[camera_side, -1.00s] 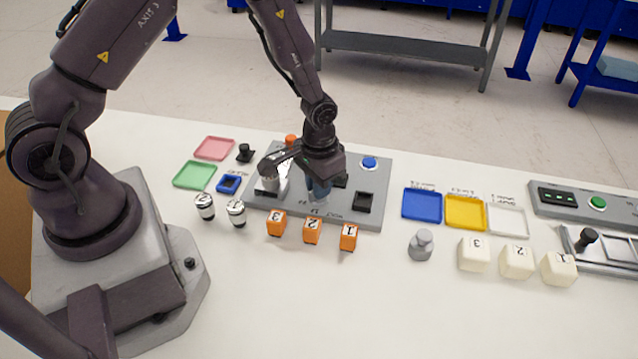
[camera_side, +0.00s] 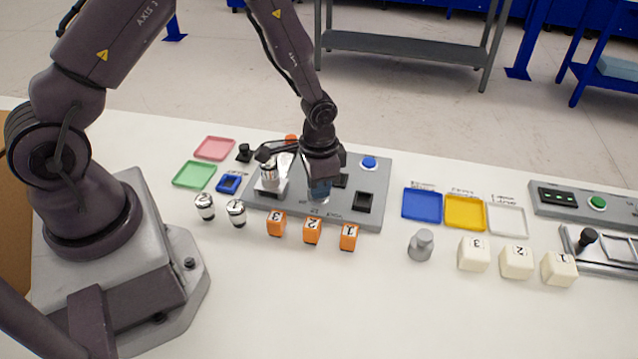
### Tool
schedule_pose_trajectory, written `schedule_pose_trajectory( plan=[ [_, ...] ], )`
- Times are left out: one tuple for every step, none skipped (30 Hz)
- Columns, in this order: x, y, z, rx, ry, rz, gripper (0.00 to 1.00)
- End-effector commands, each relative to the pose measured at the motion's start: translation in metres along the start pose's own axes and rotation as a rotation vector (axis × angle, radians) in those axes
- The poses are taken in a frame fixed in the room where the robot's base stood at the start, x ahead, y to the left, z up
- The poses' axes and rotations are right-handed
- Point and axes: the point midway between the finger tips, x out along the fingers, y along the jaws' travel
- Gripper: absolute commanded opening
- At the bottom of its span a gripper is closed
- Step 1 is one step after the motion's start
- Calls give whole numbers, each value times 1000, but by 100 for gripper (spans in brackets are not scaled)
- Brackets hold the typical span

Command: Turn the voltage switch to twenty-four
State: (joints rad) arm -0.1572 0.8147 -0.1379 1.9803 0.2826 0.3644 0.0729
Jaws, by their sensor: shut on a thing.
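My gripper (camera_side: 319,190) points straight down over the middle of the grey panel (camera_side: 374,212). Its fingers are low at the panel and shut on the voltage switch. The switch itself is hidden behind the fingers and the wrist, so I cannot read its setting. Small dark labels (camera_side: 315,213) show on the panel just in front of the fingers, too small to read surely.
A silver cylinder (camera_side: 269,172) stands on the panel left of my gripper. A blue button (camera_side: 369,163) and a black square socket (camera_side: 363,202) are to the right. Orange numbered blocks (camera_side: 312,231) stand in front.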

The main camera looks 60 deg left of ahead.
Motion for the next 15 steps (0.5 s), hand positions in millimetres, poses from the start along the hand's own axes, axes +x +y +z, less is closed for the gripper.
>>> schedule_pose_trajectory(
  plan=[
    [-1,0,0,6,-2,-1,0],
    [-1,0,0,6,-2,-1,0],
    [-1,0,0,6,-3,-1,0],
    [-1,0,0,6,-3,-1,0],
    [-1,0,0,6,-3,-1,0],
    [-1,0,0,6,-2,-1,17],
    [-1,0,0,6,-2,-1,24],
    [-1,0,0,5,-2,-1,31],
    [-1,0,0,5,-2,-1,36],
    [-1,0,0,4,-2,-1,36],
    [-1,0,0,4,-1,-1,36],
    [0,0,0,4,-1,-1,36],
    [0,0,0,3,-1,-1,36],
    [0,0,0,3,-1,-1,36],
    [0,0,0,3,-1,-1,36]
  ],
)
